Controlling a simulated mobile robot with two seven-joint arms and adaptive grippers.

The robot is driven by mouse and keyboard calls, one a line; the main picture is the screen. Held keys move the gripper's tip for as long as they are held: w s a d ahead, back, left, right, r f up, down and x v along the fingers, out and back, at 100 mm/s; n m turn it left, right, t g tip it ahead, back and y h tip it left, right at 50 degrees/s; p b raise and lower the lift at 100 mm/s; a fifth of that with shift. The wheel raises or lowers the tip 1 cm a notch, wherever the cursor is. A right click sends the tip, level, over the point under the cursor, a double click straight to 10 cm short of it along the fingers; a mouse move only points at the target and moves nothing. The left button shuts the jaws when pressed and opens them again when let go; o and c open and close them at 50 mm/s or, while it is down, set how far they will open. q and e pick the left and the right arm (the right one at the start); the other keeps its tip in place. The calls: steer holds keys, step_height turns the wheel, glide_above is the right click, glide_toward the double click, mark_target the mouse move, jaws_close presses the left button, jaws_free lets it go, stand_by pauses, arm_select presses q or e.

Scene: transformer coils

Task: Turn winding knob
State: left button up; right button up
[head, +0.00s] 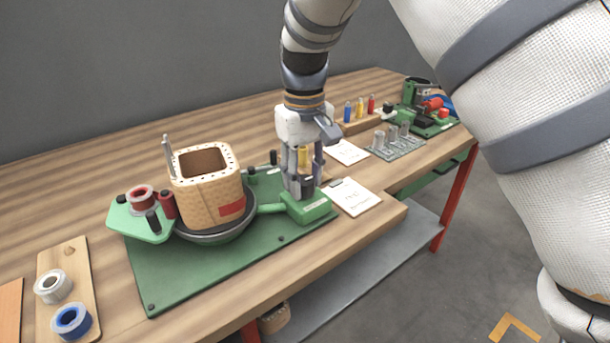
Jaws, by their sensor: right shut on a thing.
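The winding fixture sits on a green base plate (165,275) on the wooden bench. It carries a tan square coil former (195,190) with a red label, standing on a dark round turntable (225,235). A green gear housing (306,209) stands at the plate's right side. My right gripper (302,186) points down over this housing. Its fingers are shut on a dark knob (306,184) on top of the housing, which they partly hide. My left gripper is not in view.
A green bracket with a red wire spool (141,197) is left of the former. Tape rolls (70,320) lie on a wooden board at front left. Paper cards (352,196), a metal-post plate (397,144) and another green fixture (425,122) lie to the right.

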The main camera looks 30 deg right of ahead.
mark_target(304, 180)
steer(key=m, duration=0.3)
steer(key=shift+p, duration=0.4)
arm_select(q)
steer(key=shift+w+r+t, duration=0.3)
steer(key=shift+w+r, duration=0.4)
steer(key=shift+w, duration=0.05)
arm_select(e)
steer(key=shift+m, duration=1.7)
steer(key=shift+f+m, duration=0.1)
steer(key=shift+m, duration=0.2)
steer(key=o, duration=1.2)
steer(key=shift+c, duration=0.2)
step_height(304, 180, up, 12)
